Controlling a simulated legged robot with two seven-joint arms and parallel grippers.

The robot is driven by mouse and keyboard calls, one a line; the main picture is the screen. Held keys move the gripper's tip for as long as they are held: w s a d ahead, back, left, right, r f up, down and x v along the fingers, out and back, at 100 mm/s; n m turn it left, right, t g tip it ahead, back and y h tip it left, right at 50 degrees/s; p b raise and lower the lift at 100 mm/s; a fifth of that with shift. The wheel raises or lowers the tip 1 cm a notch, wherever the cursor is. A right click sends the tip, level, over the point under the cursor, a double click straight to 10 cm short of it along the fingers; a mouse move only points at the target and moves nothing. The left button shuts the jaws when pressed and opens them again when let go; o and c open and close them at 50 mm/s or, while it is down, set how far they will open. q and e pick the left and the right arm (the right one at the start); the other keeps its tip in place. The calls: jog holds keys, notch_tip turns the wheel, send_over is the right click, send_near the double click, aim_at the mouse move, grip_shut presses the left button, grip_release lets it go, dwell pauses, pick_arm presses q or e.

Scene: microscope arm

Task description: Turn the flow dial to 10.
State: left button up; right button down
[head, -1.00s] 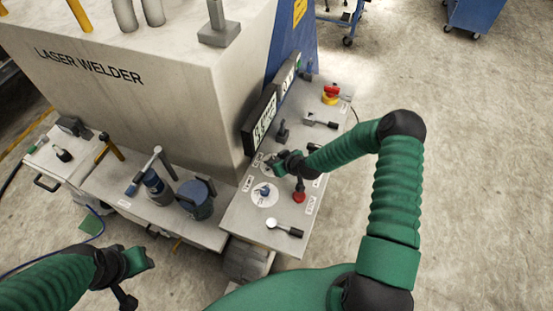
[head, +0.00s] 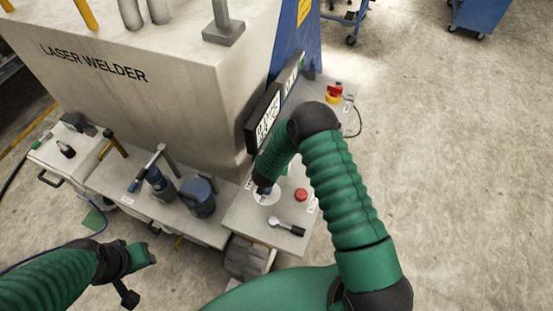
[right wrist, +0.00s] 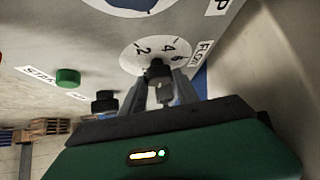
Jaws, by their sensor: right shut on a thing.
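The flow dial (right wrist: 143,57) shows in the right wrist view as a white disc with the numerals 2, 4 and 6 and a FLOW label beside it. My right gripper (right wrist: 162,78) is shut on the dial's dark knob (right wrist: 157,69), one finger on each side. The pointer's reading is not legible. In the head view my right arm covers the dial and the gripper. My left gripper (head: 140,275) hangs at the lower left, away from the panel, and its jaws are unclear.
A second dial with a blue knob (head: 266,192) sits close by. A red button (head: 301,194), a lever (head: 287,226), a display (head: 266,122) and an emergency stop (head: 334,93) share the panel. A green button (right wrist: 68,77) shows near the flow dial.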

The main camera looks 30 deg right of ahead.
jog(key=shift+w+r+m, duration=0.25)
jog(key=shift+m, duration=0.15)
jog(key=c, duration=1.3)
grip_release()
jog(key=shift+c, duration=0.2)
jog(key=o, duration=0.4)
jog(key=shift+f, duration=0.2)
jog(key=shift+o, duration=0.2)
jog(key=b+v, duration=0.1)
jog(key=v, duration=1.6)
jog(key=shift+a+b, duration=0.2)
jog(key=shift+b, duration=0.2)
jog(key=shift+w+f, duration=0.15)
jog(key=shift+w, duration=0.05)
